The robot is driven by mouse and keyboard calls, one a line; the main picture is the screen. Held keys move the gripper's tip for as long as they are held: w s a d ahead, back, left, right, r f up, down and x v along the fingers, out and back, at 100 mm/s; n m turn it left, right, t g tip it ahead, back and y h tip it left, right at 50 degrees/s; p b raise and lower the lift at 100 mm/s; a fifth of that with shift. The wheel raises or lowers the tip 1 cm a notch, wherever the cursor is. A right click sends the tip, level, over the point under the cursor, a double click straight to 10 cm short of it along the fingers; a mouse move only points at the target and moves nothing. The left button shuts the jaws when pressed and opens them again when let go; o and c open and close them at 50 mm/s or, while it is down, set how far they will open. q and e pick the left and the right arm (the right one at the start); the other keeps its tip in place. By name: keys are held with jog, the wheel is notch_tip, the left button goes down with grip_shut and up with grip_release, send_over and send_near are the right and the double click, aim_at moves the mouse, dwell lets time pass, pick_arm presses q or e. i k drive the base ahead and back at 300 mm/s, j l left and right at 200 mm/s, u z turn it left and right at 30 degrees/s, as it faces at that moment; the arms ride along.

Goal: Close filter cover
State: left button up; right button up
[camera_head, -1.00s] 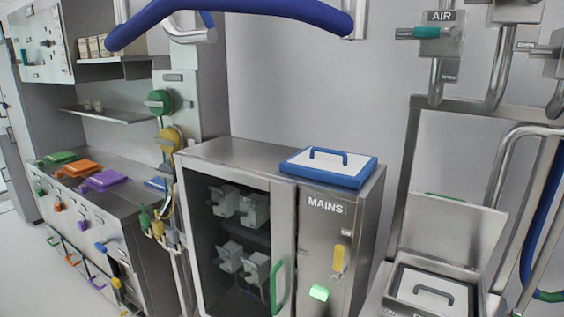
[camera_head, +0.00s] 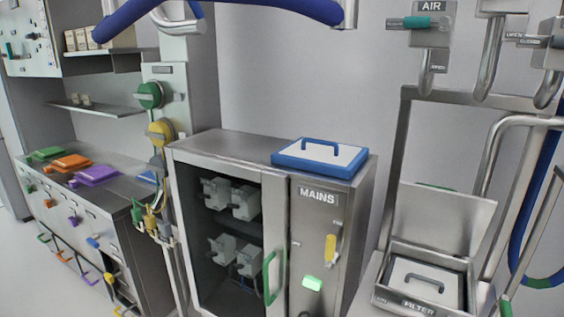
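The filter box (camera_head: 380,297) stands at the lower right, with a FILTER label on its front. Its flat grey cover (camera_head: 443,225) stands raised at the back of the box, leaning slightly back. Inside the open box sits a pale filter (camera_head: 400,272) with a grey handle on top. Neither of my grippers shows in the head view.
A steel MAINS cabinet (camera_head: 318,215) with a green door handle stands left of the filter box. A blue-rimmed lid (camera_head: 320,158) with a handle lies on top of it. Curved steel pipes (camera_head: 490,165) and a blue hose (camera_head: 530,230) run close to the box's right.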

aim_at(443, 220)
jog(key=z, duration=1.15)
